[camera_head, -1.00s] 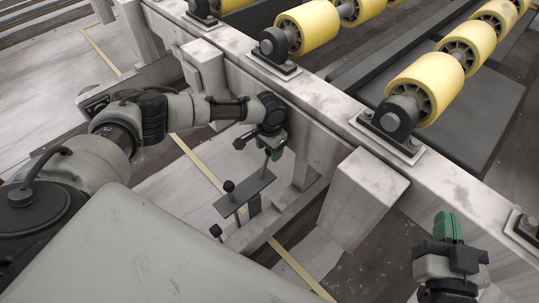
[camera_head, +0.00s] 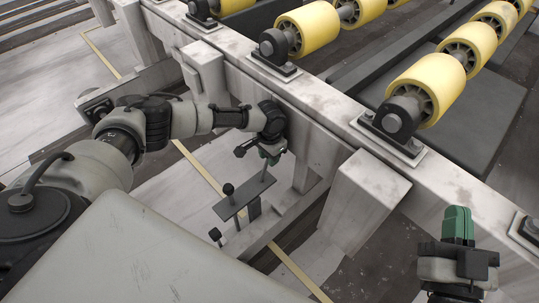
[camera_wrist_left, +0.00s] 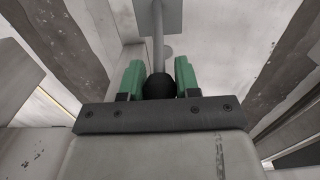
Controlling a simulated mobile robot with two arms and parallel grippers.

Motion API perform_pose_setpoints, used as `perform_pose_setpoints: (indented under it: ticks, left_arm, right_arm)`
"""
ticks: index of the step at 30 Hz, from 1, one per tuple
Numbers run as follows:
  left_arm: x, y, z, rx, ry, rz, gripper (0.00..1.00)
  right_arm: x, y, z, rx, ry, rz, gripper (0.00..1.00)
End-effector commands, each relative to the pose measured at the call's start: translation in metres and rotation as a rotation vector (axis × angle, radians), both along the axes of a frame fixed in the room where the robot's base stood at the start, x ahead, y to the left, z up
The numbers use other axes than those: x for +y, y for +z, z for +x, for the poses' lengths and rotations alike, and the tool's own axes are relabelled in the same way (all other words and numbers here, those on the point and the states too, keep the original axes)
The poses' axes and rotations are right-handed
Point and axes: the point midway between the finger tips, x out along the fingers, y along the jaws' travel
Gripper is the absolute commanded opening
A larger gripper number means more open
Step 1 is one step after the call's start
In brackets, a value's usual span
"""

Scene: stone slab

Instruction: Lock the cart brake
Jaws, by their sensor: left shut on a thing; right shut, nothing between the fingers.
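My left gripper (camera_head: 270,158) is at the side of the pale steel frame, above a small grey plate (camera_head: 243,200). In the left wrist view its green fingers (camera_wrist_left: 159,82) are shut on a black ball knob (camera_wrist_left: 160,86). The knob sits on the end of a grey rod (camera_wrist_left: 158,40) that runs to the plate (camera_wrist_left: 172,14). In the head view the gripper hides this knob, and part of the rod (camera_head: 264,178) shows below it. My right gripper (camera_head: 457,222) is shut and empty at the lower right, apart from the lever.
Two other black knobs, one upper (camera_head: 229,188) and one lower (camera_head: 215,233), stand near the plate. A long pale beam (camera_head: 325,98) with yellow rollers (camera_head: 428,85) runs beside the left gripper. A pale post (camera_head: 365,190) stands between the two grippers.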

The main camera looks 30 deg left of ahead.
Motion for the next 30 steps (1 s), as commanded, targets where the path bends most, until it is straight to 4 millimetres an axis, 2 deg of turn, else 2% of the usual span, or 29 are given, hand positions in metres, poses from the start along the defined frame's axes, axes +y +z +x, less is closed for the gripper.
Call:
perform_pose_setpoints:
  ticks: [10,14,17,23,30]
  left_arm:
    - [0.001,0.001,0.0,-0.003,0.001,0.0,0.0]
    - [0.001,0.002,-0.001,-0.012,0.001,-0.003,0.0]
    - [0.001,0.003,-0.003,-0.022,0.002,-0.008,0.0]
    - [0.002,0.006,-0.006,-0.052,0.002,-0.019,0.0]
    - [0.004,0.007,-0.011,-0.095,0.001,-0.034,0.0]
  right_arm:
    - [0.0,-0.001,0.001,0.019,-0.001,-0.005,0.0]
    - [-0.002,-0.013,0.002,0.115,-0.005,-0.03,0.0]
    - [-0.004,-0.025,0.003,0.217,-0.012,-0.057,0.0]
    - [-0.014,-0.062,-0.006,0.518,-0.032,-0.133,0.0]
    - [-0.032,-0.107,-0.042,0.934,-0.058,-0.231,0.0]
